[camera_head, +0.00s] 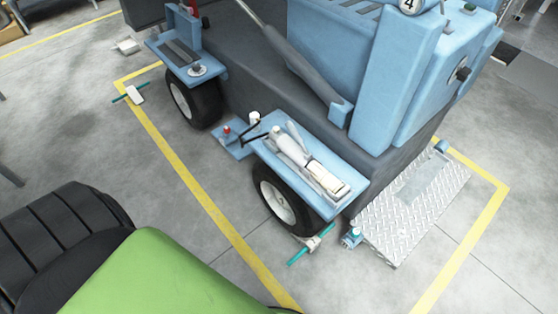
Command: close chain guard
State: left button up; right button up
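A blue and dark grey wheeled machine (335,55) stands across the upper middle of the head view, with a round number 4 sign at its top. I cannot make out for certain which part is the chain guard. A blue fender (345,180) over the near wheel (277,200) carries a white and grey tool-like object (290,145). Another blue fender (160,50) sits over the far wheel (180,97). Neither of my grippers shows in this view.
A diamond-plate metal platform (385,220) juts out at the machine's right end. White blocks with teal bars lie on the floor by the near wheel (312,244) and far wheel (135,95). Yellow floor lines (205,200) border the machine. Concrete floor left of it is open.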

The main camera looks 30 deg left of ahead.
aim_at(184, 23)
jog(key=u, duration=1.65)
jog(key=i+j, duration=0.75)
jog(key=i, duration=0.2)
jog(key=j+u, duration=0.05)
